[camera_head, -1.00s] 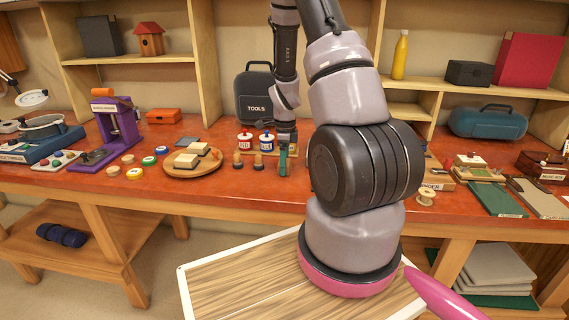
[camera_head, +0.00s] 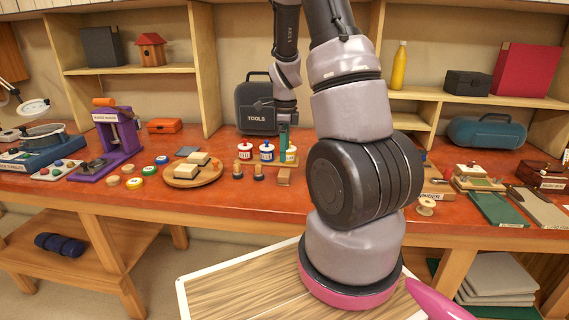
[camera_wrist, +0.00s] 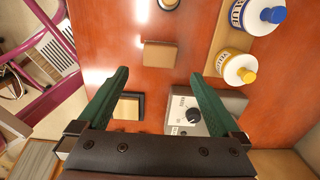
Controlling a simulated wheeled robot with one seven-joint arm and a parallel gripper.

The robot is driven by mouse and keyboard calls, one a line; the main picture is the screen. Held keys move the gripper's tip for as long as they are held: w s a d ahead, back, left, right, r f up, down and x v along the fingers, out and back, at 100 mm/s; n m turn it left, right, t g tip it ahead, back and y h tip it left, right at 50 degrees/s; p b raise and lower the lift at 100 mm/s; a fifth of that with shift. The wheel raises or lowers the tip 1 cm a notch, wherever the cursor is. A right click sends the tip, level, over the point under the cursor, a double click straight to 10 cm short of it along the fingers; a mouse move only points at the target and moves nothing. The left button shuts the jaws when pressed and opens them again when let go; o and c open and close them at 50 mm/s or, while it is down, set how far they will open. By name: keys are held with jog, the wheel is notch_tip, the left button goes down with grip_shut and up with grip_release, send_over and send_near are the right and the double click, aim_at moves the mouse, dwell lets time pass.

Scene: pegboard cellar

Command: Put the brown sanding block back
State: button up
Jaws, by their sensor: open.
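The brown sanding block (camera_head: 284,176) lies on the red-orange bench top, in front of the paint jars and clear of their stand. It also shows in the wrist view (camera_wrist: 160,56), just beyond my fingertips. My gripper (camera_head: 283,140) is open and empty, held above the bench near the jars. In the wrist view its two green fingers (camera_wrist: 160,76) stand wide apart, with the block ahead of the gap and not between them.
Red, blue and yellow-lidded jars (camera_head: 266,152) stand close behind the block. Two wooden pegs (camera_head: 258,171) are to its left. A grey knobbed box (camera_wrist: 213,105) and a dark-edged tan piece (camera_wrist: 128,107) lie under my fingers. A round board (camera_head: 208,178) is farther left.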

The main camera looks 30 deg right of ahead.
jog(key=s+a+r+n+t+y, duration=0.1)
jog(key=s+a+r+n+t, duration=0.2)
jog(key=r, duration=0.6)
jog(key=s+a+r+n, duration=0.2)
jog(key=a+r+n, duration=0.25)
jog(key=r, duration=0.45)
jog(key=s+a+r+n+t, duration=0.2)
jog(key=s+a+r+n, duration=0.1)
jog(key=s+r+n, duration=0.2)
jog(key=s+a+r+n+t, duration=0.2)
jog(key=s+a+r+n, duration=0.1)
jog(key=s+r+n, duration=0.3)
jog(key=s+n, duration=0.2)
jog(key=s, duration=0.1)
jog(key=shift+s+y, duration=0.3)
jog(key=shift+y, duration=0.1)
